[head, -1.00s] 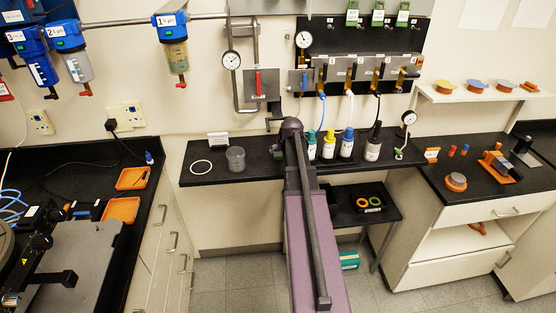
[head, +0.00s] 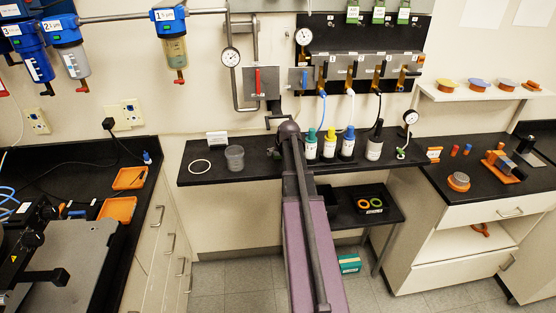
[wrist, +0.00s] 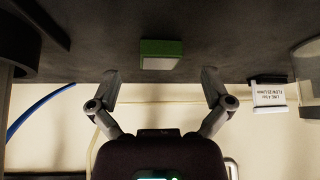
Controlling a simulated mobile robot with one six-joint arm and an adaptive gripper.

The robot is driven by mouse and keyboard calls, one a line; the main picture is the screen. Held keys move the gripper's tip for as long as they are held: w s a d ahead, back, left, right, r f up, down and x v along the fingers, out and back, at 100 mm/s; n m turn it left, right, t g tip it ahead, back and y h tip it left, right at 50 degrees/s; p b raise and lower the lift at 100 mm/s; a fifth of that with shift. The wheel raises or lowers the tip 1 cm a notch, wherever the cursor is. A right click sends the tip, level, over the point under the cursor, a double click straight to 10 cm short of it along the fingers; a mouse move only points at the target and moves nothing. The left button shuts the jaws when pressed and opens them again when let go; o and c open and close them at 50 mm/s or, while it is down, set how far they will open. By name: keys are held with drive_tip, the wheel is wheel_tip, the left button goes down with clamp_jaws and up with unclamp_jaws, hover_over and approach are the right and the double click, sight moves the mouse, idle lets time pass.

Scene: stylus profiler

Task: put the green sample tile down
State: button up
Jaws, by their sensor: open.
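The green sample tile (wrist: 161,48) shows in the wrist view against the dark bench top, with a pale lower face. My gripper (wrist: 160,82) is open in the wrist view, one finger to each side below the tile. The fingertips are apart from the tile and nothing is between them. In the head view my arm rises in front of the black shelf (head: 210,173). I cannot make out the tile there.
In the wrist view a white label stand (wrist: 268,94) and a clear vessel (wrist: 307,62) are on the right, and a blue tube (wrist: 40,108) on the left.

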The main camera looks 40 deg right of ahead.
sight(279, 155)
drive_tip(key=shift+b+x, duration=0.35)
drive_tip(key=shift+x, duration=0.45)
drive_tip(key=c, duration=1.2)
drive_tip(key=shift+r, duration=0.15)
drive_tip(key=shift+s+a+r+p, duration=0.1)
drive_tip(key=shift+s+r+p, duration=0.15)
drive_tip(key=shift+r+p, duration=0.25)
wheel_tip(279, 155, up, 5)
drive_tip(key=p, duration=0.5)
drive_tip(key=shift+r+p, duration=0.2)
drive_tip(key=shift+p, duration=0.1)
drive_tip(key=s+a, duration=0.5)
drive_tip(key=s, duration=0.3)
drive_tip(key=s+a, duration=0.5)
drive_tip(key=s, duration=0.3)
drive_tip(key=shift+s+r, duration=0.15)
drive_tip(key=shift+s, duration=0.15)
